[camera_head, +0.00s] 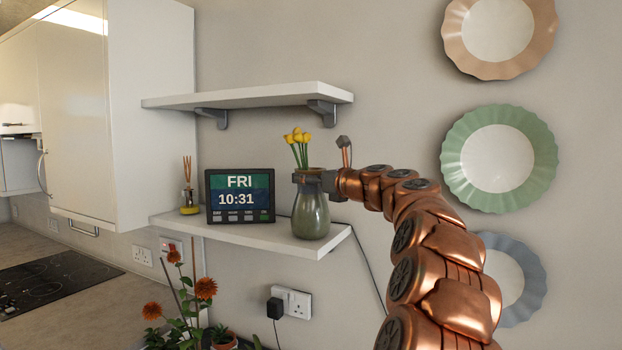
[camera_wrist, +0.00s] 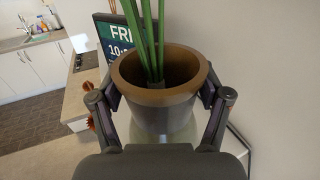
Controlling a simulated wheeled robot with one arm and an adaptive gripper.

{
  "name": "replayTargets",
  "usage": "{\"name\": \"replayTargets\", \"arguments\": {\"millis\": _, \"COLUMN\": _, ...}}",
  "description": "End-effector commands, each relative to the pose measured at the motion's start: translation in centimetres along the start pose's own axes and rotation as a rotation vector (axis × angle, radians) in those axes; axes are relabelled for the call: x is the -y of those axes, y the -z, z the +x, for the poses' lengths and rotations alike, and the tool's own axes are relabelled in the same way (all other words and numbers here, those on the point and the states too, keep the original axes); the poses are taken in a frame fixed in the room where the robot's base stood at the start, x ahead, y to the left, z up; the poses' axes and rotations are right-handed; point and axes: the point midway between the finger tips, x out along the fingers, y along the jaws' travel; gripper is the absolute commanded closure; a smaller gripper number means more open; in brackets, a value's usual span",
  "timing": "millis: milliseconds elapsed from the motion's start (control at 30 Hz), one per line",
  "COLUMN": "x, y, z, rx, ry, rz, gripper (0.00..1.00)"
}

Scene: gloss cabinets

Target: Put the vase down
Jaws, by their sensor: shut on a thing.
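The vase (camera_head: 311,216) is green-grey with a brown neck and holds several yellow flowers (camera_head: 298,146). It is upright at the right end of the lower white shelf (camera_head: 262,237). Its base appears at the shelf's surface, but I cannot tell whether it touches. My gripper (camera_head: 314,176) is shut on the vase's neck from the right. In the wrist view, the brown rim of the vase (camera_wrist: 160,96) sits between both fingers of my gripper (camera_wrist: 160,100), with green stems rising from it. The lower body of the vase is mostly hidden there.
A digital clock (camera_head: 240,196) stands left of the vase, with a reed diffuser (camera_head: 189,200) further left. An upper shelf (camera_head: 250,96) hangs above the flowers. Orange flowers (camera_head: 205,288) rise below the shelf. Plates (camera_head: 499,158) hang at right.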

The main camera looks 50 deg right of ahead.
Motion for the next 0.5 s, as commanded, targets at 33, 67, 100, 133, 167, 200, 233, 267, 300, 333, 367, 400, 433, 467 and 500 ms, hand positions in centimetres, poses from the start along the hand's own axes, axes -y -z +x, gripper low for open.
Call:
{"name": "replayTargets", "arguments": {"millis": 33, "x": -0.01, "y": -0.22, "z": -0.06, "rx": 0.004, "ry": 0.001, "rz": -0.001, "gripper": 0.93}}
{"name": "replayTargets", "arguments": {"millis": 67, "x": 0.0, "y": -0.22, "z": -0.06, "rx": 0.004, "ry": 0.001, "rz": -0.001, "gripper": 0.93}}
{"name": "replayTargets", "arguments": {"millis": 100, "x": 0.0, "y": -0.22, "z": -0.06, "rx": 0.003, "ry": 0.001, "rz": -0.001, "gripper": 0.93}}
{"name": "replayTargets", "arguments": {"millis": 133, "x": 0.0, "y": -0.21, "z": -0.05, "rx": 0.003, "ry": 0.001, "rz": 0.0, "gripper": 0.93}}
{"name": "replayTargets", "arguments": {"millis": 167, "x": 0.0, "y": -0.21, "z": -0.05, "rx": 0.003, "ry": 0.001, "rz": 0.0, "gripper": 0.93}}
{"name": "replayTargets", "arguments": {"millis": 200, "x": 0.01, "y": -0.2, "z": -0.05, "rx": 0.003, "ry": 0.001, "rz": 0.0, "gripper": 0.93}}
{"name": "replayTargets", "arguments": {"millis": 233, "x": 0.0, "y": -0.17, "z": -0.04, "rx": 0.003, "ry": 0.001, "rz": 0.0, "gripper": 0.93}}
{"name": "replayTargets", "arguments": {"millis": 267, "x": 0.0, "y": -0.14, "z": -0.04, "rx": 0.003, "ry": 0.001, "rz": 0.0, "gripper": 0.93}}
{"name": "replayTargets", "arguments": {"millis": 300, "x": -0.01, "y": -0.06, "z": -0.04, "rx": 0.003, "ry": 0.001, "rz": 0.0, "gripper": 0.93}}
{"name": "replayTargets", "arguments": {"millis": 333, "x": -0.01, "y": 0.0, "z": -0.04, "rx": 0.003, "ry": 0.001, "rz": 0.0, "gripper": 0.93}}
{"name": "replayTargets", "arguments": {"millis": 367, "x": 0.02, "y": 0.12, "z": -0.03, "rx": 0.001, "ry": 0.002, "rz": -0.001, "gripper": 0.22}}
{"name": "replayTargets", "arguments": {"millis": 400, "x": 0.04, "y": 0.12, "z": -0.03, "rx": 0.001, "ry": 0.002, "rz": -0.001, "gripper": 0.18}}
{"name": "replayTargets", "arguments": {"millis": 433, "x": 0.03, "y": 0.13, "z": -0.02, "rx": 0.001, "ry": 0.002, "rz": -0.001, "gripper": 0.14}}
{"name": "replayTargets", "arguments": {"millis": 467, "x": 0.03, "y": 0.13, "z": -0.02, "rx": 0.001, "ry": 0.001, "rz": -0.001, "gripper": 0.11}}
{"name": "replayTargets", "arguments": {"millis": 500, "x": 0.03, "y": 0.15, "z": -0.01, "rx": 0.001, "ry": 0.001, "rz": -0.001, "gripper": 0.07}}
